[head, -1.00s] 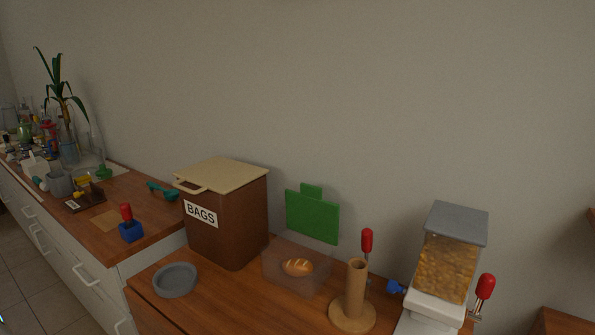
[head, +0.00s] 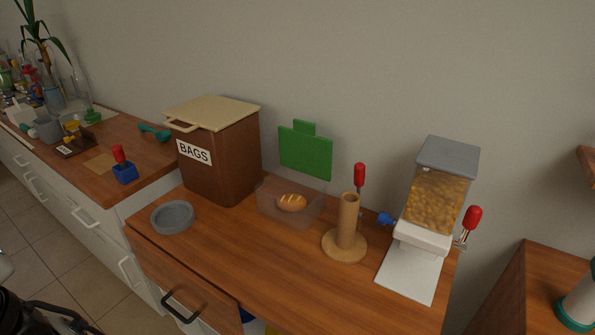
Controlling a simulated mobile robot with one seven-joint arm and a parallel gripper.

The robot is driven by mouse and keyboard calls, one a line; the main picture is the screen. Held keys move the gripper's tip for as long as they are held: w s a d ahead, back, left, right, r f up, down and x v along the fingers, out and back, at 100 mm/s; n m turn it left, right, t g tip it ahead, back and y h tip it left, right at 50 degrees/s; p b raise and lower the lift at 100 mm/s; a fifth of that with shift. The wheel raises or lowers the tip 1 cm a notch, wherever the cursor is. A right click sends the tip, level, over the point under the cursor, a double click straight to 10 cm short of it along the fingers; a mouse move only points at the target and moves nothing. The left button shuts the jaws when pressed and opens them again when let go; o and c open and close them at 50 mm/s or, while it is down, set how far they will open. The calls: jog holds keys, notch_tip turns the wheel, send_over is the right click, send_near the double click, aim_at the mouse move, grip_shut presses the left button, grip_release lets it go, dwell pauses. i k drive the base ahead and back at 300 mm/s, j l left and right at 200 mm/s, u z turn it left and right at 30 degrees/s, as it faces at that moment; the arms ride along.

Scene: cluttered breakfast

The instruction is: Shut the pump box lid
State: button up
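No box marked as a pump box shows. A clear box (head: 305,213) with a bread roll (head: 292,203) inside stands on the wooden counter. A green panel with a tab (head: 305,153) stands upright at its back edge, like a raised lid; I cannot tell if it is hinged there. A brown box labelled BAGS (head: 222,165) stands to its left, with its cream lid (head: 212,112) lying closed on top. My gripper is not in view; a dark part at the lower left edge may be mine.
A grey dish (head: 173,217) sits at the counter's front left. Right of the clear box stand a wooden holder (head: 346,225) with a red-handled item and a cereal dispenser (head: 436,195). The front middle counter is bare. A drawer handle (head: 178,307) juts out below.

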aim_at(300, 150)
jog(key=i+j+z, duration=0.75)
jog(key=k+j, duration=0.05)
jog(key=k, duration=0.05)
